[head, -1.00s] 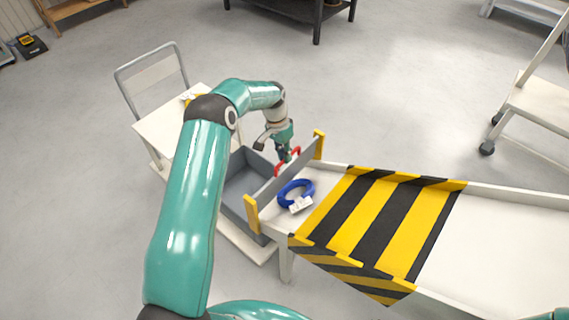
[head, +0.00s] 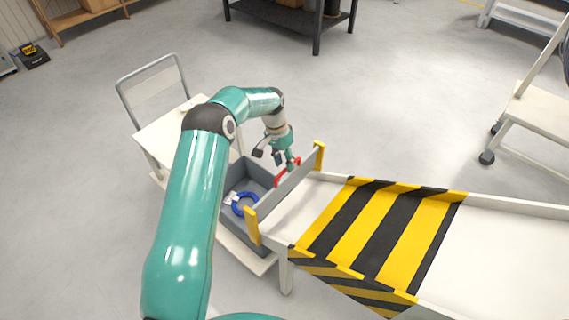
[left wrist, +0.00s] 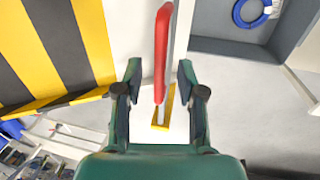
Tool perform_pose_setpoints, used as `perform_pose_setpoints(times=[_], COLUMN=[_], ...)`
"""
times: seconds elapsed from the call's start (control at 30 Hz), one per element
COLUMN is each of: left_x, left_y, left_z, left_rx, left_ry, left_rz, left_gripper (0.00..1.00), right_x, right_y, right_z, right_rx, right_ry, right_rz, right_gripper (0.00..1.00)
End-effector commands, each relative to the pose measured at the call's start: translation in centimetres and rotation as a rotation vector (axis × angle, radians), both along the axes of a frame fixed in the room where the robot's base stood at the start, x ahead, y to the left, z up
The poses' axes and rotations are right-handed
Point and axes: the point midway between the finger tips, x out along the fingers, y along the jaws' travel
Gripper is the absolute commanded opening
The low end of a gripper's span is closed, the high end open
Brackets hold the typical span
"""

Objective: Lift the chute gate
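The chute gate (head: 286,190) is a grey panel between two yellow posts at the chute's left end. Its red handle (head: 288,168) is on top, partly hidden by my left gripper (head: 288,164). In the left wrist view the red handle (left wrist: 162,50) lies between the spread fingers of my left gripper (left wrist: 160,100), with a gap on each side. The blue cable coil (head: 245,204) with a white tag lies in the grey bin (head: 262,172) left of the gate; it also shows in the left wrist view (left wrist: 252,12). My right gripper is out of view.
The white chute (head: 505,235) with a black and yellow striped band (head: 385,225) runs to the right, clear of objects. A cart (head: 160,130) stands behind the bin. A dark table (head: 290,20) and white steps (head: 535,110) stand farther back on open floor.

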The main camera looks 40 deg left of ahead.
Motion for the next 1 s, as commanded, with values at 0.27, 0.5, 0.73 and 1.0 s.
perform_pose_setpoints(times=[0.27, 0.5, 0.73, 1.0], left_x=[0.2, 0.3, 0.3, 0.2], left_y=[1.0, 1.9, 2.2, 2.2], left_z=[5.1, 9.1, 10.7, 10.7], left_rx=[0.002, 0.002, 0.0, 0.0], left_ry=[-0.005, -0.003, 0.0, 0.0], left_rz=[0.0, 0.001, 0.001, 0.001], left_gripper=[0.39, 0.39, 0.39, 0.39], right_x=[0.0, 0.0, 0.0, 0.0], right_y=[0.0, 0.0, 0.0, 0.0], right_z=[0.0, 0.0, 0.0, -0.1], right_rx=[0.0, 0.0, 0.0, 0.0], right_ry=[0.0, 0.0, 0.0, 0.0], right_rz=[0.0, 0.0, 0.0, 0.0], right_gripper=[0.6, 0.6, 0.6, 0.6])
